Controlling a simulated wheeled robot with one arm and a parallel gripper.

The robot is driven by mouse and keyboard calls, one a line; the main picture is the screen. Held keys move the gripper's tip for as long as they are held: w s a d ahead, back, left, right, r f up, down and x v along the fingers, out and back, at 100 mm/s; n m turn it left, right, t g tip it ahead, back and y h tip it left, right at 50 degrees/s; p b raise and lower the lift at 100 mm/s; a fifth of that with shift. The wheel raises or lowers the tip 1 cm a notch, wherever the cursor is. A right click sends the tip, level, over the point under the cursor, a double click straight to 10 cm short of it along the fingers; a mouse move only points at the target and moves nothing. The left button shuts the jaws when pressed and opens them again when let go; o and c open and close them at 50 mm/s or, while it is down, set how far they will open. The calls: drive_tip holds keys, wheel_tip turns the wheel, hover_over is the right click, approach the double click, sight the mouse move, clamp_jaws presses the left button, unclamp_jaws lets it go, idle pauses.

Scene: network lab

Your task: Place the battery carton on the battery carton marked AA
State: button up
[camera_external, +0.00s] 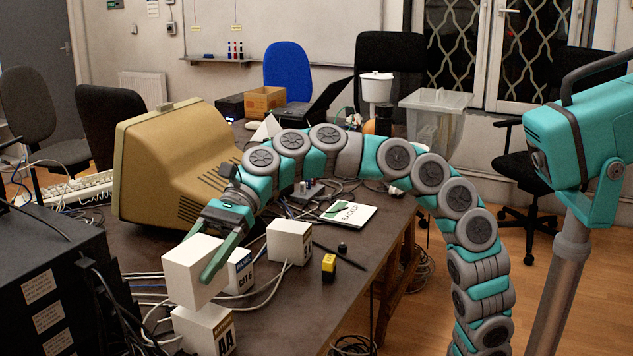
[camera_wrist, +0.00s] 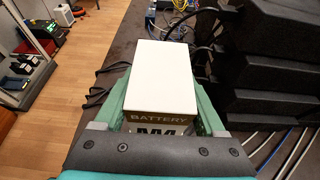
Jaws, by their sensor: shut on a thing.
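My gripper (camera_external: 208,268) is shut on a white battery carton (camera_external: 188,275), with a finger along its side. In the wrist view the carton (camera_wrist: 158,72) sits between both fingers of my gripper (camera_wrist: 160,100); a band reading BATTERY faces me, and the large letters below it are partly hidden. The battery carton marked AA (camera_external: 196,333) stands on the table just below the held one in the external view. I cannot tell whether the two touch. The AA carton is not distinguishable in the wrist view.
A CAT 6 box (camera_external: 241,274) stands behind the held carton. Another white carton (camera_external: 289,241) and a small yellow-black item (camera_external: 329,266) are to the right. Cables lie around them. Black equipment (camera_external: 60,275) rises at the left. A large beige monitor (camera_external: 170,160) stands behind.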

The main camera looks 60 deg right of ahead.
sight(181, 304)
drive_tip(key=shift+w+a, duration=0.15)
drive_tip(key=shift+w, duration=0.05)
drive_tip(key=shift+f, duration=1.8)
drive_tip(key=shift+f, duration=0.1)
drive_tip(key=o, duration=1.6)
drive_tip(key=shift+c, duration=0.2)
drive_tip(key=v, duration=1.2)
drive_tip(key=shift+s, duration=0.15)
